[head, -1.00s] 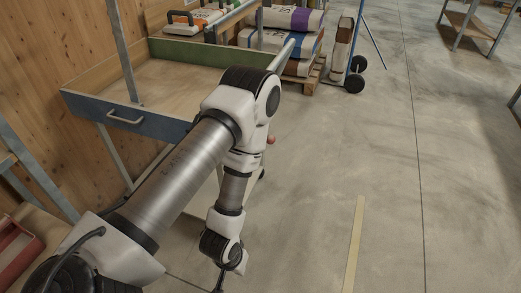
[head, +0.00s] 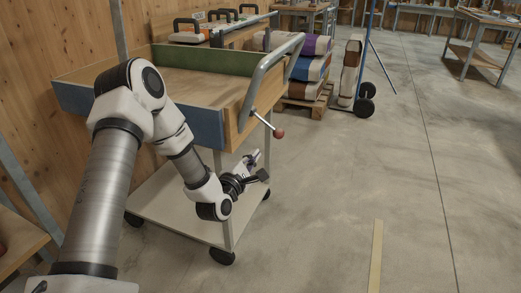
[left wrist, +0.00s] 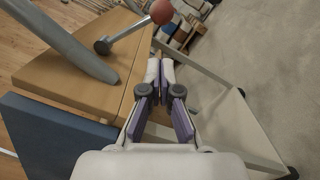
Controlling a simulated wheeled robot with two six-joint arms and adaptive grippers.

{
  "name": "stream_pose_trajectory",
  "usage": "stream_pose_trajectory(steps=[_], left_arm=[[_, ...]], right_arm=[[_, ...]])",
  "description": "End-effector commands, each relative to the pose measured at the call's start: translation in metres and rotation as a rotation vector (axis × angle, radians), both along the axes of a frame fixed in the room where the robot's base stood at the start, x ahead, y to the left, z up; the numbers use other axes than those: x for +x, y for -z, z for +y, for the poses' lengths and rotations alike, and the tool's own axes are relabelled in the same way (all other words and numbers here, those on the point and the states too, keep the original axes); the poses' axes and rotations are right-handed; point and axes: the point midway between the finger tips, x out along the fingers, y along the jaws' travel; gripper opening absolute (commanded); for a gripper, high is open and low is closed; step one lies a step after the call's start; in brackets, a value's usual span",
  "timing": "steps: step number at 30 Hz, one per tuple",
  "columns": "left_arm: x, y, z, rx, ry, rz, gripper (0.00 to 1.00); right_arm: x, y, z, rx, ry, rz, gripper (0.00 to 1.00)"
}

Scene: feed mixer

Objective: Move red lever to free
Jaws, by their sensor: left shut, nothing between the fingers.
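The red lever is a metal rod with a red ball knob (head: 279,134) on the wooden side panel of the cart, under its grey handle bar. In the left wrist view the red knob (left wrist: 161,11) is at the top, with the metal rod running down left to a pivot on the panel. My left gripper (head: 262,165) is below and left of the knob, beside the cart leg and apart from the lever. Its purple and white fingers (left wrist: 160,66) are shut and empty. My right gripper is not in view.
The wooden cart tray (head: 185,83) stands over a lower shelf (head: 180,212) on wheels. Stacked sacks (head: 309,68) and a hand truck (head: 351,75) are behind it. The concrete floor to the right is open, with a yellow strip (head: 376,258).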

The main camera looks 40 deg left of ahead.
Motion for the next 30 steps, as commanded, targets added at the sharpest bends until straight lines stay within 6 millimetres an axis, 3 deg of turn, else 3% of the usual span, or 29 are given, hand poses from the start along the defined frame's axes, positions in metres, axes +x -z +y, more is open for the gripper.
stream_pose_trajectory(steps=[9,15,30], left_arm=[[0.059,0.001,0.010,0.005,0.003,0.000,0.00],[0.086,-0.001,0.016,0.003,0.001,0.001,0.00],[0.091,-0.001,0.016,-0.004,0.001,0.001,0.00]], right_arm=[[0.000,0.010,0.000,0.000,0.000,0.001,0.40],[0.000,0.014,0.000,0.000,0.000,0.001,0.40],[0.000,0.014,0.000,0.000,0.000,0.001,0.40]])
